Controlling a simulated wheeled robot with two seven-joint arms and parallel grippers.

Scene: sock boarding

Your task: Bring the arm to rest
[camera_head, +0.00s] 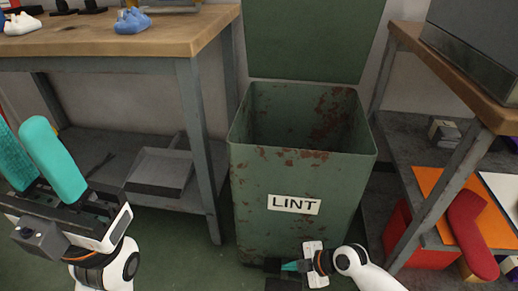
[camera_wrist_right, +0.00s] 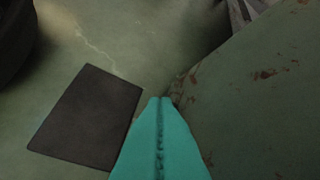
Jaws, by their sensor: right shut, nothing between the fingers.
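My right gripper (camera_head: 287,266) is low in front of the green lint bin (camera_head: 250,215), at the bottom of the head view. In the right wrist view, its teal fingers (camera_wrist_right: 160,102) are pressed together with nothing between them. The bin's rusty wall (camera_wrist_right: 262,110) is close on the right there; I cannot tell whether the fingers touch it. My left gripper (camera_head: 20,135) is at the left edge of the head view, its two teal fingers spread apart and pointing up, with nothing seen between them.
A wooden-topped workbench (camera_head: 130,48) with a blue object (camera_head: 132,20) stands at left, a grey tray (camera_head: 160,172) on its lower shelf. A shelf unit at right holds a red sock-shaped piece (camera_head: 470,232). A dark flat rectangle (camera_wrist_right: 85,118) lies on the floor.

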